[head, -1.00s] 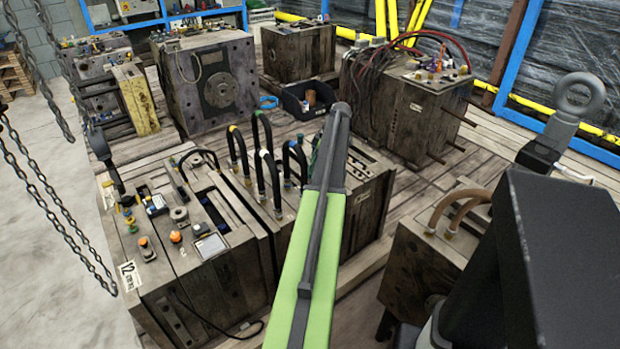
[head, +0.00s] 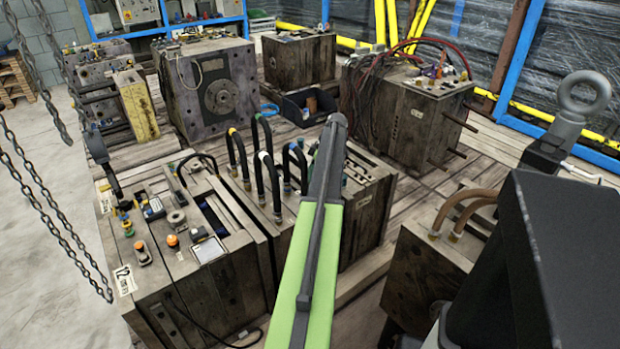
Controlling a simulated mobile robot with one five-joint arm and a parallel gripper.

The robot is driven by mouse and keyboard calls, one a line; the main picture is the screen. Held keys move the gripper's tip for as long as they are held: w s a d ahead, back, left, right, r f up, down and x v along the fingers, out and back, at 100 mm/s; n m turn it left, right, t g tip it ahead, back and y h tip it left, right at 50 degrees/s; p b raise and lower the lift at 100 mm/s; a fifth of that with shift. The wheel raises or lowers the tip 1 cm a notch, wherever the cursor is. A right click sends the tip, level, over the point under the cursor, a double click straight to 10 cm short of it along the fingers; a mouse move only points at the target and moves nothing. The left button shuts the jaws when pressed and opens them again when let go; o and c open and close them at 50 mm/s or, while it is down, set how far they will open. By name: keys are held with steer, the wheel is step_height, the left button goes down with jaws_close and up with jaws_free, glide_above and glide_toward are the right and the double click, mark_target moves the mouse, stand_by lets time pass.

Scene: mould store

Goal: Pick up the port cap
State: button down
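My arm rises through the middle of the head view as a green link with a dark end. My gripper (head: 338,122) is at the far tip of that dark end, above the moulds. Its fingers cannot be told apart, and nothing is clearly held. Several small parts lie on the worn mould (head: 150,285) marked 12 at the left. They include two orange-topped pieces, one at the right (head: 172,241) and one at the left (head: 141,252), and a grey ring-shaped piece (head: 177,217). I cannot tell which of them is the port cap. My gripper is apart from all of them, farther right.
Black hoses (head: 268,180) arch up from the mould beside my arm. A mould with brown hoses (head: 455,215) stands at the right. A dark bin (head: 308,107) and larger moulds stand behind. Chains (head: 60,220) hang at the left over bare floor.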

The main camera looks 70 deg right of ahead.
steer(key=r+p, duration=0.5)
steer(key=shift+s+r, duration=0.15)
steer(key=shift+s, duration=0.15)
steer(key=s+a+r+p, duration=0.1)
steer(key=s+r+p, duration=0.4)
steer(key=s, duration=0.6)
steer(key=shift+r+p, duration=0.35)
steer(key=shift+p, duration=0.15)
